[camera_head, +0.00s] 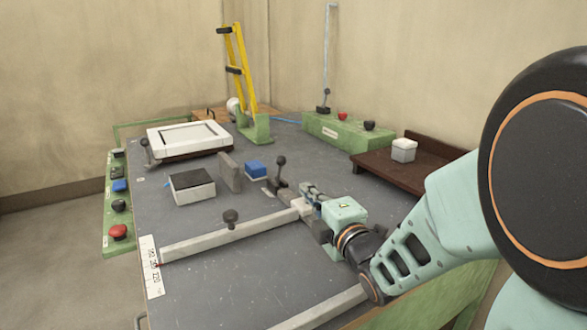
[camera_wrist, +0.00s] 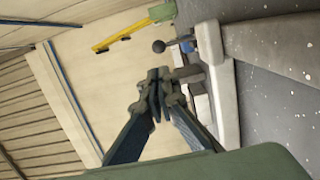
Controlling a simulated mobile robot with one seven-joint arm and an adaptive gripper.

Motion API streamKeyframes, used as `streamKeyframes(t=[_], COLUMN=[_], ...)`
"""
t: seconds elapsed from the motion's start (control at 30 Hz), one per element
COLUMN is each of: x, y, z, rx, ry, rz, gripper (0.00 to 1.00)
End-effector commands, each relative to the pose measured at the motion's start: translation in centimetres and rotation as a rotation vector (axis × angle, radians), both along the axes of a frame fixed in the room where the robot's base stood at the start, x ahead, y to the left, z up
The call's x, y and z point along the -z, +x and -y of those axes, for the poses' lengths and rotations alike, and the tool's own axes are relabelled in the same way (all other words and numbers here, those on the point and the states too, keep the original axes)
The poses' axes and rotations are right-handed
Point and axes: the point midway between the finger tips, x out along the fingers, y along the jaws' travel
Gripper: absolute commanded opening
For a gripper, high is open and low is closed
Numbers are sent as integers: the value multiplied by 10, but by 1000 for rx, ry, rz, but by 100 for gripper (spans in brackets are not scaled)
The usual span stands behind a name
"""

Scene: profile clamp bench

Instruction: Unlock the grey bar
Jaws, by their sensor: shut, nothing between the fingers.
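A long light grey bar (camera_head: 205,239) lies across the dark bench top, with a black knob (camera_head: 231,217) standing at its middle. Its far right end is close to my gripper (camera_head: 312,192), which partly hides that area. A lever with a black ball (camera_head: 281,160) stands upright just behind my gripper. In the wrist view my gripper (camera_wrist: 155,76) has its fingertips together, with nothing between them. There a pale bar (camera_wrist: 218,85) runs beside the fingers on the right, and a black ball (camera_wrist: 159,46) shows beyond the tips. Whether the fingers touch anything is unclear.
A second pale bar (camera_head: 325,308) lies near the front edge. A black-topped white box (camera_head: 192,186), an upright grey plate (camera_head: 229,172) and a blue block (camera_head: 256,169) stand behind the long bar. A brown tray (camera_head: 376,164) with a white box (camera_head: 404,150) is at the right.

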Motion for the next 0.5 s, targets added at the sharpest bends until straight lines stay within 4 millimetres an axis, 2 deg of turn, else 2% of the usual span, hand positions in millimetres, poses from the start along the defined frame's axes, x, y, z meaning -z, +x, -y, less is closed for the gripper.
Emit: streamKeyframes(t=[0.3,0.5], x=[-1,0], y=[3,25], z=[0,-11], rx=[3,2], ry=[-1,-1], rz=[0,2], gripper=[0,0])
